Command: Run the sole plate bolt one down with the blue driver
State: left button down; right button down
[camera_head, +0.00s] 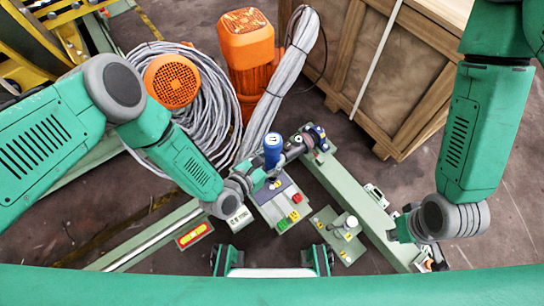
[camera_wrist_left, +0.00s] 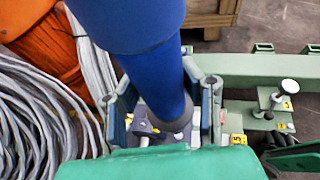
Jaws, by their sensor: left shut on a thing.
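The blue driver (camera_head: 272,149) stands upright in my left gripper (camera_head: 262,176), over the middle of the green frame. In the left wrist view the driver (camera_wrist_left: 165,85) runs down from the top edge between the two fingers of the left gripper (camera_wrist_left: 168,112), which is shut on it. Its lower end is hidden. A small green plate (camera_head: 325,219) with yellow tags and an upright silver round-headed piece lies right of the left gripper; I cannot tell which bolt is bolt one. My right gripper (camera_head: 399,231) is over the frame's right beam, its fingers unclear.
A block (camera_head: 285,208) with red, yellow and green parts sits below the driver. Orange motors (camera_head: 248,48) and coiled grey cable (camera_head: 207,92) stand behind. A wooden crate (camera_head: 400,75) is at back right. Floor right of the beam is clear.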

aim_at(268, 167)
pick_arm(q)
jog(key=shift+w, duration=0.1)
jog(key=shift+b, duration=0.3)
notch_tip(268, 167, down, 6)
jog(key=b, duration=0.6)
jog(key=shift+b, duration=0.3)
jog(key=shift+r, duration=0.1)
jog(key=shift+s+a+f+b, duration=0.1)
jog(key=shift+s+f+b, duration=0.1)
jog(key=shift+f+b, duration=1.05)
dwell(2.0)
jog(key=shift+p, duration=0.3)
jog(key=shift+w+r+p, duration=0.1)
jog(key=shift+r+p, duration=1.45)
jog(key=shift+r, duration=1)
